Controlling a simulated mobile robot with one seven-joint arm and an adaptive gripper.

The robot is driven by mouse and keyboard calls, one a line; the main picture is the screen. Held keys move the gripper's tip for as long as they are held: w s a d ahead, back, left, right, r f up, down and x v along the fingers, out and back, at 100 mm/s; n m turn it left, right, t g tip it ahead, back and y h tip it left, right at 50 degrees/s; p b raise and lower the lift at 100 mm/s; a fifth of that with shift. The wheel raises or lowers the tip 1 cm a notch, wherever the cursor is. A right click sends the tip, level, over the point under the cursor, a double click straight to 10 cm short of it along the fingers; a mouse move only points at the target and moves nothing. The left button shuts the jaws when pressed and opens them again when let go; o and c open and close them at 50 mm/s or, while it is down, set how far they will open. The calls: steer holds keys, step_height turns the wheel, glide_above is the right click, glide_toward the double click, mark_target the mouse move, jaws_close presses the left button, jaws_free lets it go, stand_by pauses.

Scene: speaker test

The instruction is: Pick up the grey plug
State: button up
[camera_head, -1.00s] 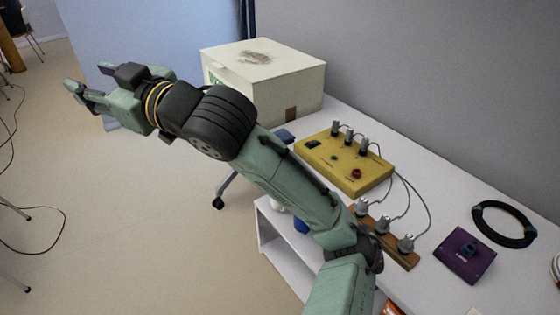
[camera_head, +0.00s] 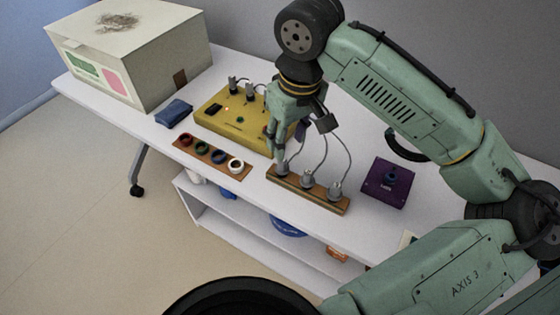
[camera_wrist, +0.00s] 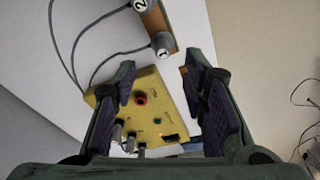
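Several grey plugs show. Three stand upright in a wooden strip (camera_head: 322,202) on the table, at the strip's left end (camera_head: 282,169), middle (camera_head: 307,179) and right end (camera_head: 335,189). Others stand at the back of a yellow box (camera_head: 215,125). In the wrist view, a plug marked 1 (camera_wrist: 162,41) is just beyond and between my fingertips, and a plug marked 2 (camera_wrist: 142,5) is at the top edge. My gripper (camera_head: 300,135) is open and empty (camera_wrist: 160,65), above the table near the strip's left-end plug. One finger overlaps that plug's top in the head view; contact is unclear.
Grey cables run from the strip's plugs toward the yellow box. A rack of coloured rings (camera_head: 212,157) lies left of the strip, a purple box (camera_head: 387,184) right. A black ring (camera_head: 397,150) is partly behind my arm. A large white box (camera_head: 150,60) stands back left.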

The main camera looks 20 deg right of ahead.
mark_target(282, 168)
steer(key=f, duration=0.2)
steer(key=w+f+p, duration=0.1)
steer(key=f, duration=0.5)
steer(key=shift+w+a+f, duration=0.1)
steer(key=shift+w+a, duration=0.1)
steer(key=shift+a, duration=0.15)
steer(key=shift+c, duration=0.6)
jaws_close()
